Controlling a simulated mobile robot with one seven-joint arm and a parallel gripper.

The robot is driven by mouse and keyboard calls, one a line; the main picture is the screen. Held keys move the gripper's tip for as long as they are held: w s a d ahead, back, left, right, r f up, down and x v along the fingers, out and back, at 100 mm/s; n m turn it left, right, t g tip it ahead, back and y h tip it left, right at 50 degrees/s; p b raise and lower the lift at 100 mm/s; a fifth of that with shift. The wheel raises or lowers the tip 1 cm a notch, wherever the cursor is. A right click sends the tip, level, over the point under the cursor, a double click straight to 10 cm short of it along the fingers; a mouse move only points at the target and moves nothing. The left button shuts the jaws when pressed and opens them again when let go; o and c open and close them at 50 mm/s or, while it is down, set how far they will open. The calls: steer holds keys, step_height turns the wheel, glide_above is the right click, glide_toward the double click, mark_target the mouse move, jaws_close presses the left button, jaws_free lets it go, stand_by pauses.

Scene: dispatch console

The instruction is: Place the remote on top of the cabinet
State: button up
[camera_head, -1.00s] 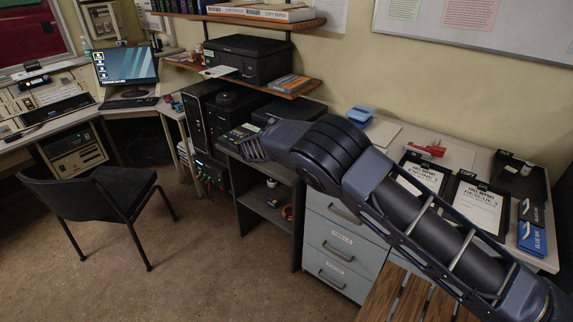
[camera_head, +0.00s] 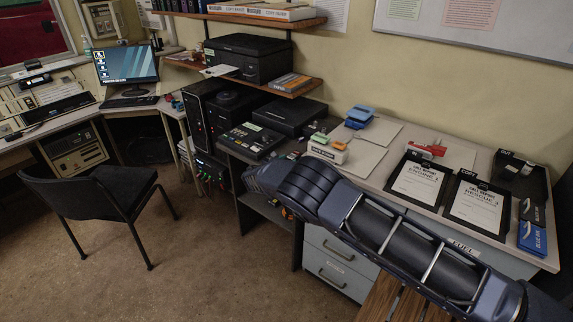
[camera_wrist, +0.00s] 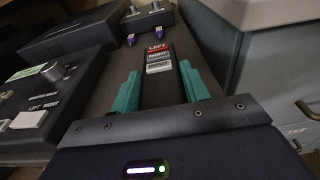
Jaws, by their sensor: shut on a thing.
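My gripper (camera_wrist: 160,70) shows in the wrist view with teal fingers on either side of a slim dark remote (camera_wrist: 159,57). The remote has red, blue-grey and white labels, among them LEFT and RIGHT. The fingers are shut on it. In the head view my arm hides the gripper and the remote. The pale grey drawer cabinet (camera_head: 338,270) stands below the desk top, partly behind my arm; its side and drawer fronts appear at the right of the wrist view (camera_wrist: 285,85).
A black control panel (camera_head: 252,140) and a black box (camera_head: 290,116) sit on the dark shelf unit left of the cabinet. The desk top holds clipboards (camera_head: 418,184), a white box (camera_head: 327,150) and a dark tray (camera_head: 522,178). A chair (camera_head: 95,205) stands on the open floor at left.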

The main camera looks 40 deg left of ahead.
steer(key=shift+f, duration=0.6)
steer(key=o, duration=1.1)
steer(key=shift+f, duration=0.15)
steer(key=shift+s+r, duration=0.15)
steer(key=shift+r, duration=0.05)
steer(key=shift+o, duration=0.5)
steer(key=s+r, duration=0.1)
steer(key=s, duration=1)
steer(key=shift+s+r, duration=0.3)
steer(key=shift+r, duration=0.05)
